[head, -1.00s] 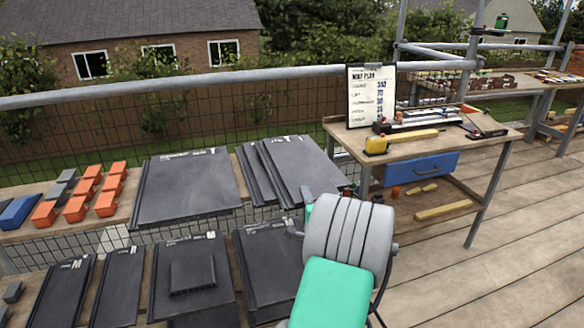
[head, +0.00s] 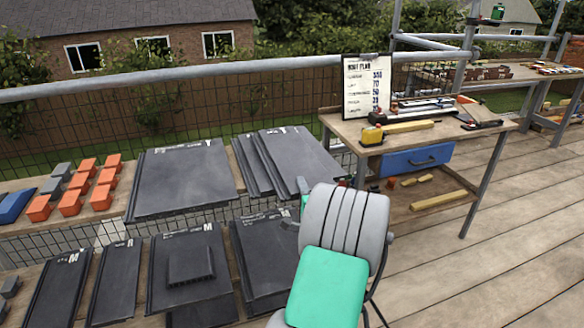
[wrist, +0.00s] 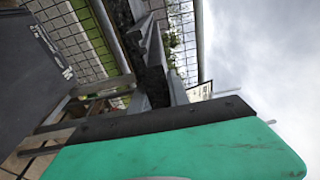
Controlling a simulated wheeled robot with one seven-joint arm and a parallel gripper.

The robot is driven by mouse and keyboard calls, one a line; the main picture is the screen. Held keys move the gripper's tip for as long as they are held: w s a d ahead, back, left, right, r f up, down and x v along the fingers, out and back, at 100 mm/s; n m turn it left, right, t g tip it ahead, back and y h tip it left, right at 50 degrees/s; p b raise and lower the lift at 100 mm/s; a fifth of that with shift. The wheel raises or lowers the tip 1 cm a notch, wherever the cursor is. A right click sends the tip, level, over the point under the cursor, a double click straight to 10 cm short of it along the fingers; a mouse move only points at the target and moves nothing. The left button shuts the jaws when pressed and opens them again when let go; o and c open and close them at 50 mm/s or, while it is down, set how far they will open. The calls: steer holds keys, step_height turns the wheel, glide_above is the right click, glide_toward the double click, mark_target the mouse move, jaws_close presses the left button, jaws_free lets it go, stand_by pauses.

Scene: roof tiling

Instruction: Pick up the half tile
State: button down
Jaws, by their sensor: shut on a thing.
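My gripper (head: 304,198) is in front of the right end of the upper tile stack (head: 290,160), mostly hidden behind my wrist in the head view. In the wrist view one green finger with a black pad (wrist: 150,120) crosses the bottom. A dark grey piece seen edge-on (wrist: 150,60) meets that pad, and the jaws are shut on it. It looks like a narrow tile, but its full shape is hidden. Two narrow dark tiles lie at the lower left, one marked M (head: 58,290) and one beside it (head: 115,285).
A wide tile (head: 182,180) lies left of the stack. A vented tile (head: 190,265) and another wide tile (head: 262,255) lie in the lower row. Orange blocks (head: 85,185) stand at left. A workbench (head: 425,140) with a blue drawer stands at right. Mesh railing runs behind; decking at right is clear.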

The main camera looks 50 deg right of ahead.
steer(key=shift+r, duration=0.2)
steer(key=shift+r, duration=0.3)
step_height(320, 180, up, 3)
steer(key=shift+f+p, duration=0.1)
steer(key=shift+p, duration=0.8)
steer(key=s+a+r+p, duration=0.4)
steer(key=s+a+r, duration=0.2)
steer(key=a+r, duration=0.3)
steer(key=a, duration=0.3)
steer(key=shift+a+r, duration=0.2)
steer(key=shift+a, duration=0.1)
